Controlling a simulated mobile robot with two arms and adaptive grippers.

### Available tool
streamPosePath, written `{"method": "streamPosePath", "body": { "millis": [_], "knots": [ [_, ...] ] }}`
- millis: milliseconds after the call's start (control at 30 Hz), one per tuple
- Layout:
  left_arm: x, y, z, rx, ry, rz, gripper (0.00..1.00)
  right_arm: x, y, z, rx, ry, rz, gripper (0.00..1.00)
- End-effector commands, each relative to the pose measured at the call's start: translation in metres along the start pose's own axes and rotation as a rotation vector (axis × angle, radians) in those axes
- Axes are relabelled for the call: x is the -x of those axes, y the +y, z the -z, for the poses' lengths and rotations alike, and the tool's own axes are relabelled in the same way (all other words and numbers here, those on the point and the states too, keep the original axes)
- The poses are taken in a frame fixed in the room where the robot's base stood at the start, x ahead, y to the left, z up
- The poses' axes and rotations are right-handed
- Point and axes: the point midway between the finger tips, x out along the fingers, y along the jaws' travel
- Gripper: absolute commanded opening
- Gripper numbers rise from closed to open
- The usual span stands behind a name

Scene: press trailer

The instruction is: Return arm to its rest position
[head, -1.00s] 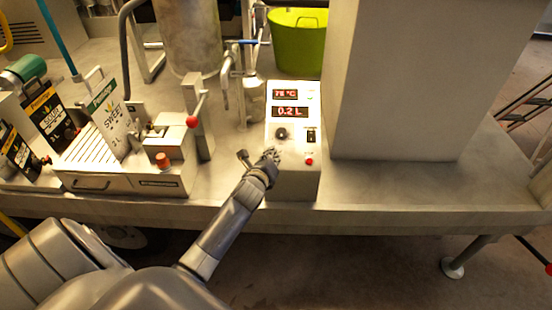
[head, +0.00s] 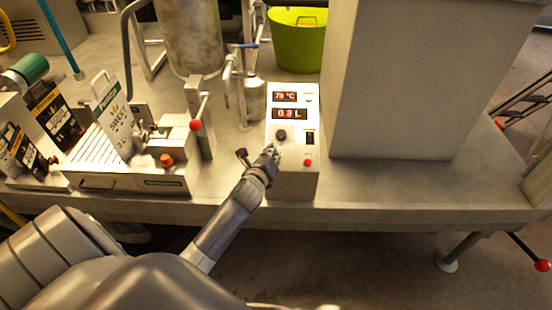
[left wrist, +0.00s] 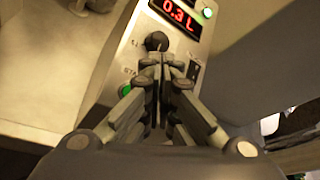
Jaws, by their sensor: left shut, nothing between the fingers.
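My left arm reaches up from the lower left in the head view. Its gripper (head: 273,153) is at the lower left part of the control box's front panel. The control box (head: 293,185) is pale with two red displays, a dark knob (head: 281,134), a black switch and a red button (head: 308,162). In the left wrist view the gripper (left wrist: 163,65) has its fingers together, with nothing between them. They lie in front of the panel, just below the knob (left wrist: 157,41). A lit green button (left wrist: 126,90) shows beside the fingers. I cannot tell whether the fingertips touch the panel. My right gripper is out of view.
The metal table (head: 400,190) carries a press tray (head: 92,183) with a red-tipped lever (head: 196,125), black and white pouches at left, and a green bucket (head: 297,45) behind. A large pale column (head: 395,85) stands right of the box. Open floor lies in front.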

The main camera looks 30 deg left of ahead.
Motion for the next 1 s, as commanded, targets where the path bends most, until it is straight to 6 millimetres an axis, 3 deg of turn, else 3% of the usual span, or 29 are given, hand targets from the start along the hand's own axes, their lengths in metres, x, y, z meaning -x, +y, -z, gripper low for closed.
{"method": "streamPosePath", "body": {
  "millis": [733,867,1000],
  "knots": [
    [-0.001,0.004,0.007,0.014,0.010,-0.006,0.00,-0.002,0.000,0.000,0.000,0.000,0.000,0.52],
    [-0.002,0.029,0.049,0.119,0.074,-0.042,0.00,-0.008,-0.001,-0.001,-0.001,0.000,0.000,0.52],
    [0.005,0.080,0.133,0.351,0.191,-0.143,0.00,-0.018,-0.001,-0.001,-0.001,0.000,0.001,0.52]
  ]
}}
